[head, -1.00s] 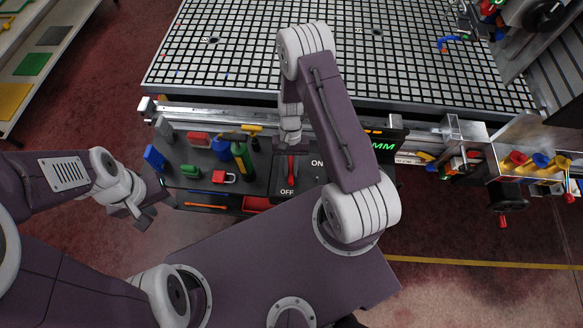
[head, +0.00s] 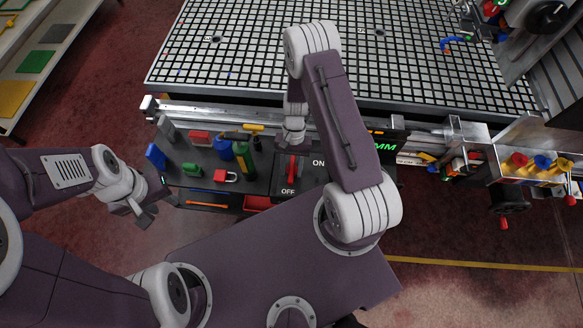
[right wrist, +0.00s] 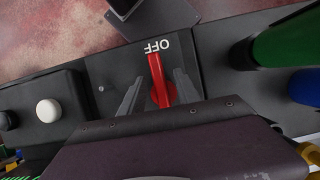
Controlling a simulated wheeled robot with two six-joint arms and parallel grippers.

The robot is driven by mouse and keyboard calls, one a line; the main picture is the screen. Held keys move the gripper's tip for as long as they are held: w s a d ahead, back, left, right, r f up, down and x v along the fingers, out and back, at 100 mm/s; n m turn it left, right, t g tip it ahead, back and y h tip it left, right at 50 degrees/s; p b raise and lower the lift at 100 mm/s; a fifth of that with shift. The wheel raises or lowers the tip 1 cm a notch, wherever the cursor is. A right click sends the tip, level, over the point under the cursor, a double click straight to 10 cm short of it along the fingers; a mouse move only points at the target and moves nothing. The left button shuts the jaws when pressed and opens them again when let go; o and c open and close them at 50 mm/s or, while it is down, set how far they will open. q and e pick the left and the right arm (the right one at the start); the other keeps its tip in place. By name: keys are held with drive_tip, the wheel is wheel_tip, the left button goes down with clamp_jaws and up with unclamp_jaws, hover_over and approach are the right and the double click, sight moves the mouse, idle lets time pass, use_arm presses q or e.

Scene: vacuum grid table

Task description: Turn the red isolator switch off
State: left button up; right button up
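The red isolator switch (head: 292,168) is on a dark panel at the table's front edge. Its handle points toward the white OFF label (head: 288,191); the ON label (head: 318,162) is up and to the right. In the right wrist view the red handle (right wrist: 159,78) also lines up with the OFF label (right wrist: 157,46). My right gripper (right wrist: 157,92) is open, one finger on each side of the handle, with gaps showing. In the head view my right gripper is just above the switch, its fingertips mostly hidden. My left gripper (head: 148,208) is left of the panel; its opening is unclear.
Left of the switch are a green-and-yellow bottle (head: 243,157), a blue container (head: 222,150), a red padlock (head: 226,176) and a green item (head: 192,170). A red bin (head: 258,203) is below. The grid table (head: 300,80) lies behind.

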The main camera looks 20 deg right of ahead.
drive_tip(key=v, duration=0.9)
idle(0.3)
drive_tip(key=shift+w+r, duration=0.1)
drive_tip(key=shift+w, duration=0.05)
wheel_tip(320, 180, up, 6)
drive_tip(key=n+t, duration=0.1)
hover_over(293, 160)
drive_tip(key=w+a, duration=0.2)
drive_tip(key=w, duration=0.1)
drive_tip(key=s+r+n+t+h, duration=0.2)
drive_tip(key=s+r+n, duration=0.3)
drive_tip(key=s, duration=0.4)
drive_tip(key=shift+s+a+r+t, duration=0.2)
drive_tip(key=shift+r+t, duration=0.3)
drive_tip(key=shift+t, duration=0.4)
